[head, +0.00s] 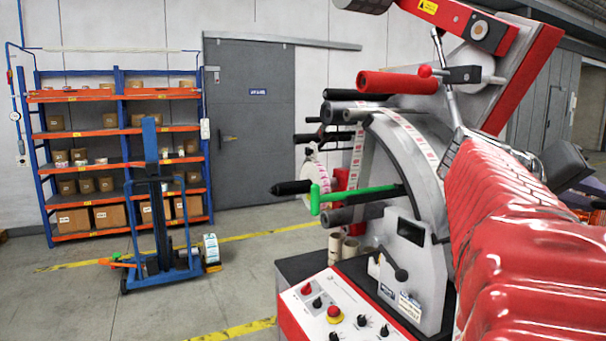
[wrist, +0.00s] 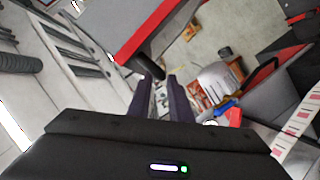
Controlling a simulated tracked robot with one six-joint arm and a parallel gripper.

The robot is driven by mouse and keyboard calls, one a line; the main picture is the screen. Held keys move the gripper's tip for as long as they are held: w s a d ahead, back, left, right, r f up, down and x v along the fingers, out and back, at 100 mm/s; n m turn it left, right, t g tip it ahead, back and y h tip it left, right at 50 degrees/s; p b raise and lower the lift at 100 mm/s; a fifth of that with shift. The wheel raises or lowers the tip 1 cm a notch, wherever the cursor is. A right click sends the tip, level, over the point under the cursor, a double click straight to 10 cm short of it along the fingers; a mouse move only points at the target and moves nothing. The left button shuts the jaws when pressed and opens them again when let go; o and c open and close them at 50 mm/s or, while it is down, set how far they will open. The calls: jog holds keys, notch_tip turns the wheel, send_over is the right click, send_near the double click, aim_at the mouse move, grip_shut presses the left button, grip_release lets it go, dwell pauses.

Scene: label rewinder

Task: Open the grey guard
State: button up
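The label rewinder stands at the right of the head view. Its large grey curved plate (head: 412,150) looks like the grey guard, though I cannot be sure. A green handle (head: 350,196) sticks out left in front of it. In the wrist view my gripper (wrist: 162,84) is open, with two dark fingers apart and nothing seen held between them. A dark rounded end (wrist: 151,68) below a red-edged grey panel (wrist: 150,30) shows by the left fingertip; I cannot tell whether they touch.
A red roller (head: 397,82) and dark rollers project left from the machine. A blue lift truck (head: 160,215) and orange shelves (head: 120,122) stand left. The floor between is clear.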

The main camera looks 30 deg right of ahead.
jog(key=shift+x, duration=1.8)
grip_shut()
